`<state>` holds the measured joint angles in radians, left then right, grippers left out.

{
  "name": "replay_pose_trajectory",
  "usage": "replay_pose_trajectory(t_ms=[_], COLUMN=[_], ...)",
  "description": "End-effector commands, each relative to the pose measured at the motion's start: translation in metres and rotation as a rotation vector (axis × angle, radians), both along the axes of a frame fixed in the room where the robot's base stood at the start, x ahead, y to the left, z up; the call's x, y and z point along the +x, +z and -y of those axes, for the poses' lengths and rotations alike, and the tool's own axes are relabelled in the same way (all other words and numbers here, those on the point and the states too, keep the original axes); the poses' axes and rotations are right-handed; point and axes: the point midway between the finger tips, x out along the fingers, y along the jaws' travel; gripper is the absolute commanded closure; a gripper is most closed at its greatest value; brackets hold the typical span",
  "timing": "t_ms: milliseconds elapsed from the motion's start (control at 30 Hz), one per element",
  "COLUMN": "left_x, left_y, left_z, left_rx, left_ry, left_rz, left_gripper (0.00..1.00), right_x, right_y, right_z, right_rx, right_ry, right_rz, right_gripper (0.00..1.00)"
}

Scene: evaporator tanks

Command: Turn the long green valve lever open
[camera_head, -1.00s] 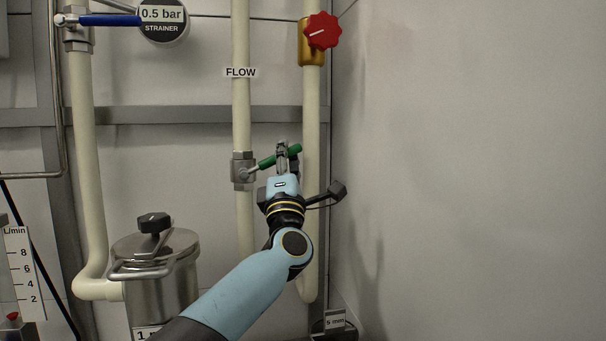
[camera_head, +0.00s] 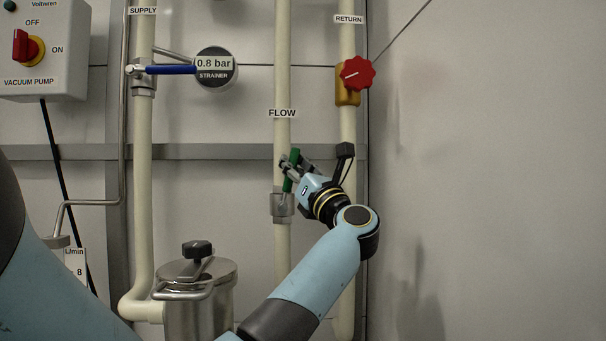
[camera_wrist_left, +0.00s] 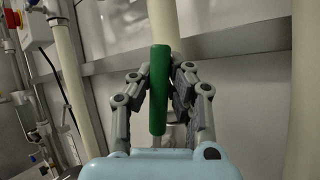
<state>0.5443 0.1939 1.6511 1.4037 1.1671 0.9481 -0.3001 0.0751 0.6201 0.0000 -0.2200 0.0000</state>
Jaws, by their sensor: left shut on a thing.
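The long green valve lever (camera_head: 294,157) stands almost upright, tilted slightly right, above its metal valve body (camera_head: 282,205) on the pipe under the FLOW label. My left gripper (camera_head: 291,168) reaches it from the right and is shut on the green handle. In the left wrist view the green handle (camera_wrist_left: 158,95) stands upright between the two fingers (camera_wrist_left: 159,78). The fingers hide part of the lever in the head view. My right gripper is not in view.
A blue lever (camera_head: 172,70) and a strainer gauge (camera_head: 216,66) reading 0.8 bar are at upper left. A red knob (camera_head: 357,73) is on the return pipe. A lidded steel pot (camera_head: 198,300) stands below. The right wall (camera_head: 480,180) is bare.

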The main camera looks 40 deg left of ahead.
Motion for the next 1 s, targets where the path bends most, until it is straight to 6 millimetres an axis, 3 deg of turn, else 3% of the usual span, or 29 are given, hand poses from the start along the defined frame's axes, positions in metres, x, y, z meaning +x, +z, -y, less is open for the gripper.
replay_pose_trajectory(t_ms=[400, 1000], left_x=[-0.014, -0.016], left_y=[-0.001, -0.002], left_z=[-0.012, -0.014], left_rx=[-0.137, -0.161], left_ry=[0.001, 0.003], left_rz=[0.155, 0.180], left_gripper=[1.00, 1.00], right_x=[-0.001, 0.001], right_y=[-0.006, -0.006], right_z=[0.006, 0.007], right_rx=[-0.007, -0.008], right_ry=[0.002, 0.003], right_rz=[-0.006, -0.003], right_gripper=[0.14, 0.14])
